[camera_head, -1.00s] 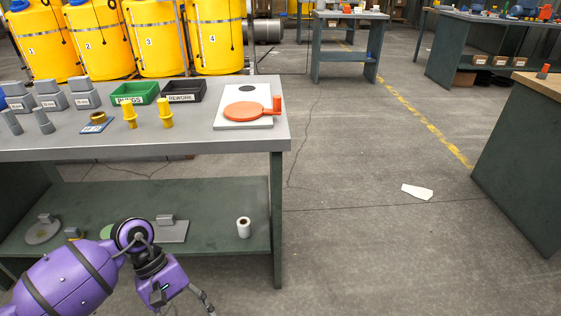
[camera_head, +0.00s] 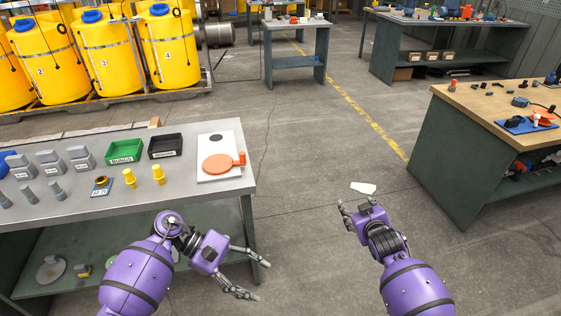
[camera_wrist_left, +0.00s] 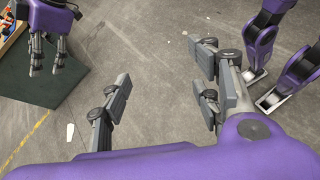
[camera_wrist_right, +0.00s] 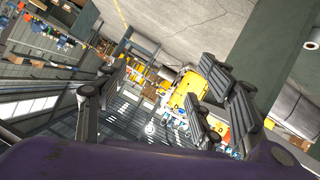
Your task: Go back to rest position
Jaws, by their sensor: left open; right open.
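My left gripper (camera_head: 250,276) is open and empty in the head view, in front of the grey workbench's right end and below its top. Its spread fingers also show in the left wrist view (camera_wrist_left: 160,105), with only bare floor between them. My right gripper (camera_head: 352,212) is open and empty in the head view, over the open floor to the right of the bench. In the right wrist view its fingers (camera_wrist_right: 150,100) stand apart with nothing between them, and the distant hall shows behind.
The grey workbench (camera_head: 120,207) carries a green bin (camera_head: 124,151), a black bin (camera_head: 165,146), yellow fittings and a white board with an orange disc (camera_head: 217,164). A wood-topped bench (camera_head: 470,104) stands at right. A white scrap (camera_head: 363,188) lies on the floor between them.

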